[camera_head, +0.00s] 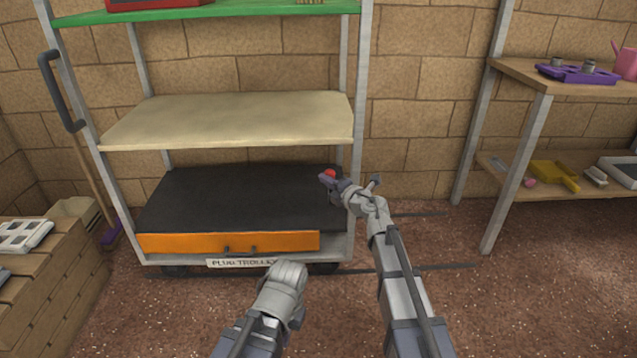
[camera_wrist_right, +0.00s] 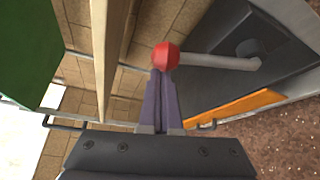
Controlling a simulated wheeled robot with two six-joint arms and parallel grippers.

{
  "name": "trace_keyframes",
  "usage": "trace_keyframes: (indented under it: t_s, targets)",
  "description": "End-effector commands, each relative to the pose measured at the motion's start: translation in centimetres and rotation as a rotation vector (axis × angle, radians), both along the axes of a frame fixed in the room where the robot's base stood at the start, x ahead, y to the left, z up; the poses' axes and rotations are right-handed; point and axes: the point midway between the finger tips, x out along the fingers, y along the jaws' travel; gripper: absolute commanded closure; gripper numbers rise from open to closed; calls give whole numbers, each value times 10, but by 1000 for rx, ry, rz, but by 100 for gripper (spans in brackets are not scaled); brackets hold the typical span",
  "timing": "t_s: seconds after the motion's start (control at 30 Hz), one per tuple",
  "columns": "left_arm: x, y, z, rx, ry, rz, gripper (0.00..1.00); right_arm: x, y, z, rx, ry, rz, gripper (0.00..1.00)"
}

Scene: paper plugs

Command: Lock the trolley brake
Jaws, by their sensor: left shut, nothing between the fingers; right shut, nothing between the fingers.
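The trolley (camera_head: 240,262) stands against the brick wall, with a "PLUG TROLLEY" label on its front bottom rail. The brake lever is a grey rod (camera_wrist_right: 215,61) with a red ball knob (camera_wrist_right: 166,56); the knob also shows in the head view (camera_head: 329,173). My right gripper (camera_wrist_right: 160,75) is shut, with its purple fingertips at the knob and nothing between them. I cannot tell whether they touch it. It also shows in the head view (camera_head: 324,179), at the trolley's right side. My left gripper (camera_head: 289,270) is low in front of the label, its fingers hardly visible.
The trolley holds a black slab (camera_head: 230,195) above an orange drawer front (camera_head: 225,242), with a beige shelf (camera_head: 230,118) higher up. A wooden rack (camera_head: 540,90) stands at the right, slatted crates (camera_head: 60,280) at the left.

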Motion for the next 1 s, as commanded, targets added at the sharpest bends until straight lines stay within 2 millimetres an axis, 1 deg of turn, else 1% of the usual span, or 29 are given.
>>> trace_keyframes:
  t_s: [0.03,0.1,0.4,0.7,1.0]
  targets:
    - [0,0,4,0,0,0,100,0,-6,4,-1,0,-3,100]
    - [0,0,6,0,1,0,100,0,-11,6,-1,0,-3,100]
    - [0,0,9,0,1,0,100,0,-29,9,-1,0,-2,100]
    - [0,0,10,0,1,0,100,0,-35,10,-1,0,0,100]
    - [0,0,10,0,1,0,100,0,-37,10,-1,0,-2,100]
